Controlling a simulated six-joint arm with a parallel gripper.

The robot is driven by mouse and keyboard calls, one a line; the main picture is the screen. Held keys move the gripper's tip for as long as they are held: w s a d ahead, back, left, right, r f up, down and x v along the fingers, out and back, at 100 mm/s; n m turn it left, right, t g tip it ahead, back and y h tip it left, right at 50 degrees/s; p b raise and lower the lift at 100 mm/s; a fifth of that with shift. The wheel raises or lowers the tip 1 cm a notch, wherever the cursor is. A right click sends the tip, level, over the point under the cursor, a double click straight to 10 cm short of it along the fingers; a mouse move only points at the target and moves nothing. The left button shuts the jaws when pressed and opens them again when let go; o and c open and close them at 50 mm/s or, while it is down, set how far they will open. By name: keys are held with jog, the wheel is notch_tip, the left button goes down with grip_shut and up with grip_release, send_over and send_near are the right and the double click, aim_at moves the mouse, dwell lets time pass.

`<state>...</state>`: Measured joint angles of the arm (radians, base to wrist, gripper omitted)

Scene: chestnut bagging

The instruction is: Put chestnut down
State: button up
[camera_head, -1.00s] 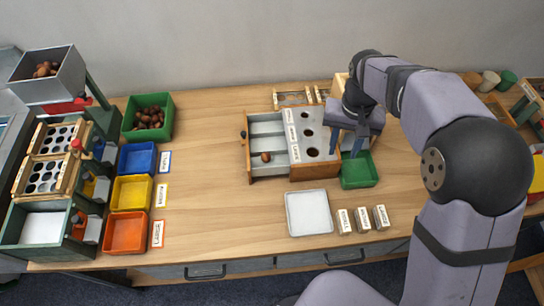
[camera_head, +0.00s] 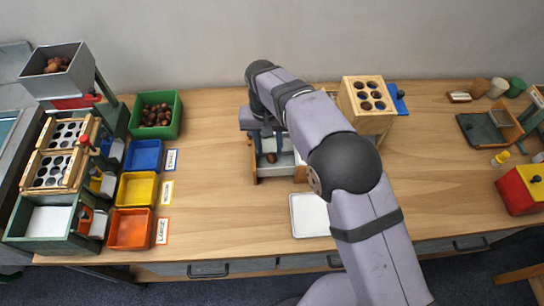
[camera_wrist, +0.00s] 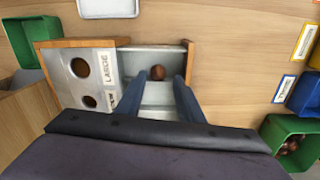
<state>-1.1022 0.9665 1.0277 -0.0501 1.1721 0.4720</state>
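A single brown chestnut (camera_head: 271,158) lies in the front compartment of the open, pale-lined drawer (camera_head: 274,171). In the wrist view the chestnut (camera_wrist: 157,72) sits just beyond my fingertips, in line with the gap between them. My gripper (camera_head: 268,145) is above the drawer; in the wrist view its two blue fingers (camera_wrist: 159,82) are spread apart with nothing gripped. The grey-topped box with round holes and a LARGE label (camera_wrist: 83,75) adjoins the drawer; my arm hides most of it in the head view.
A green bin of chestnuts (camera_head: 176,120) and blue (camera_head: 143,155), yellow (camera_head: 137,189) and orange (camera_head: 130,230) trays stand left. A white tray (camera_head: 311,215) lies in front. A wooden block with holes (camera_head: 368,104) stands right of my arm. Table between trays and drawer is clear.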

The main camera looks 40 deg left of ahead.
aim_at(272, 156)
jog(key=shift+w+d+f+p, duration=0.15)
jog(key=shift+f+p, duration=0.3)
jog(key=shift+f, duration=0.9)
jog(key=shift+w+d+f+p, duration=0.15)
jog(key=shift+f+p, duration=0.3)
jog(key=shift+f, duration=0.85)
jog(key=shift+a, duration=0.1)
grip_shut()
notch_tip(272, 156, up, 10)
jog(key=b, duration=0.2)
jog(key=w+d+r+p, duration=0.4)
jog(key=w+d+r, duration=0.1)
jog(key=d, duration=0.2)
jog(key=shift+r, duration=0.2)
